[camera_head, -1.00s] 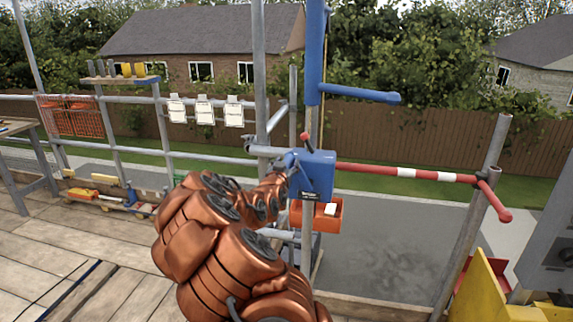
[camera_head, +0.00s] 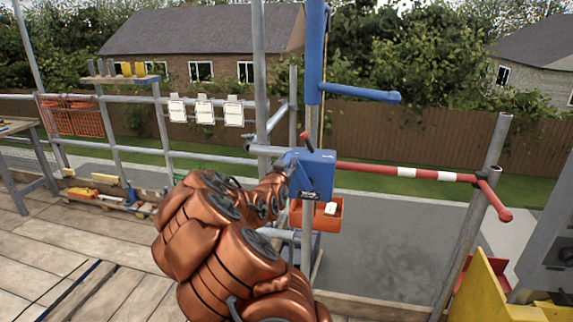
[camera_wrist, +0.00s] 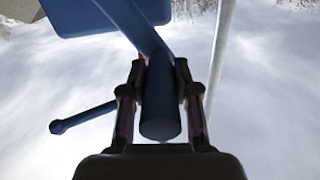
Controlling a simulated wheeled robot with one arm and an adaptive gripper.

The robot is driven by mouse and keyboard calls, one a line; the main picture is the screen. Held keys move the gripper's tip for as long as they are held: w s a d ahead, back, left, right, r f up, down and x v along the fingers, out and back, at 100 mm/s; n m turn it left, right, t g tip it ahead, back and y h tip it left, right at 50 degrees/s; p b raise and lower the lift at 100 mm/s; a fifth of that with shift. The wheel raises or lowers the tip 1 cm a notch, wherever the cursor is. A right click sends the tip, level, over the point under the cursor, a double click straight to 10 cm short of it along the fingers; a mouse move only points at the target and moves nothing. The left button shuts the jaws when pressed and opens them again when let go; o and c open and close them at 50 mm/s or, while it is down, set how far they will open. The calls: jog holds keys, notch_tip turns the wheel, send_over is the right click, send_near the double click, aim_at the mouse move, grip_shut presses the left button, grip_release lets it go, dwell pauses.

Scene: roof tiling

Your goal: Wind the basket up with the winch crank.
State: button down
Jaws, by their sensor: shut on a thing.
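The blue winch box (camera_head: 313,176) is fixed to the scaffold pole, with a small red-tipped lever (camera_head: 305,136) on top. In the wrist view my gripper (camera_wrist: 160,75) is shut on the dark blue crank handle (camera_wrist: 160,110), with one finger on each side of it. The winch housing also shows at the top of the wrist view (camera_wrist: 100,15). In the head view my arm hides the crank and most of the gripper. The basket cannot be made out for certain in either view.
An orange tray (camera_head: 325,217) with a white item hangs under the winch. A red and white bar (camera_head: 405,172) spans the gap to the right. A blue hoist arm (camera_head: 360,93) juts out above. A yellow container (camera_head: 480,290) stands at the lower right.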

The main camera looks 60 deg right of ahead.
jog(key=shift+s+d+r+m+b, duration=0.2)
jog(key=shift+s+r+m+b, duration=0.2)
jog(key=shift+b, duration=0.45)
jog(key=c, duration=0.8)
grip_release()
jog(key=shift+s, duration=0.1)
jog(key=shift+c, duration=0.2)
jog(key=shift+f, duration=0.1)
jog(key=shift+a, duration=0.15)
jog(key=shift+s+a, duration=0.1)
jog(key=shift+a, duration=0.15)
jog(key=v, duration=1.1)
